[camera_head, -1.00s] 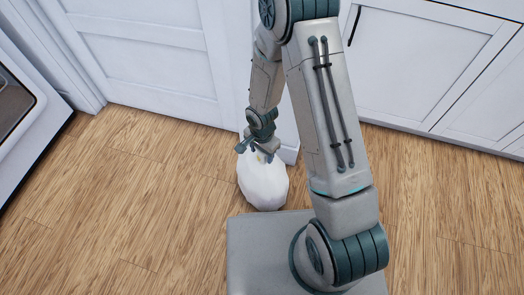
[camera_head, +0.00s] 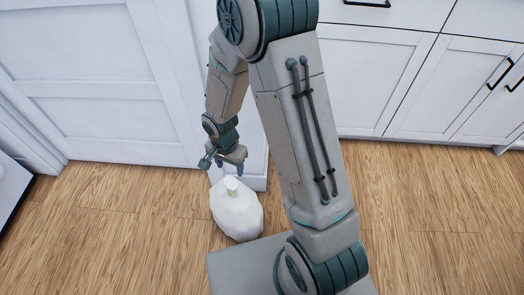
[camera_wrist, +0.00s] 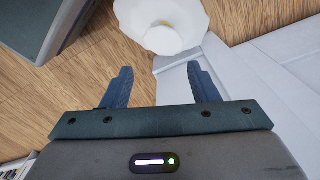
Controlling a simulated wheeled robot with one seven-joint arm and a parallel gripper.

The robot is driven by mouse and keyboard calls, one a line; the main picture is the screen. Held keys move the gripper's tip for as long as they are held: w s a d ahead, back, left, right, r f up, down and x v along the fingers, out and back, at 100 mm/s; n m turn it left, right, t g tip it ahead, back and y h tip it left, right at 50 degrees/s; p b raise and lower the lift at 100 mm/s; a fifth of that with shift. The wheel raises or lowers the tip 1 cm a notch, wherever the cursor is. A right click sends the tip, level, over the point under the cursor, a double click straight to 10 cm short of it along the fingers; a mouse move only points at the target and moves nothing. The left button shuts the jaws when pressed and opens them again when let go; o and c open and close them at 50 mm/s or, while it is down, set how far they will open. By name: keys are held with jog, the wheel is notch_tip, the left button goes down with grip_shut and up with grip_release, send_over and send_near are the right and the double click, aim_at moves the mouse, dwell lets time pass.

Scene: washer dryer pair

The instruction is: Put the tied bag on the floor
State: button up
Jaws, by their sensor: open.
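The tied bag (camera_head: 237,212) is white and rounded, with a short knotted neck at its top. It rests on the wood floor (camera_head: 110,215), just beyond my grey base. My gripper (camera_head: 232,165) is above the bag's neck, a little toward the white door. Its jaws are open and empty, apart from the bag. In the wrist view the bag (camera_wrist: 165,25) shows at the top edge, beyond the two spread blue fingers (camera_wrist: 160,85), with its upper part cut off.
A white panelled door (camera_head: 110,80) and its frame stand behind the bag, close to my gripper. White cabinets (camera_head: 390,85) line the back right. The edge of a white appliance (camera_head: 12,190) shows at the far left. The floor at left and right is clear.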

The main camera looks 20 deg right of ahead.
jog(key=s+d+r+n, duration=0.4)
jog(key=s+d+r, duration=0.1)
jog(key=r, duration=0.6)
jog(key=s+d+r+n+t, duration=0.1)
jog(key=s+d+r+n, duration=0.3)
jog(key=s+r, duration=0.3)
notch_tip(320, 180, up, 4)
jog(key=shift+s+d+f, duration=0.1)
jog(key=shift+s+d, duration=0.1)
jog(key=shift+d, duration=0.6)
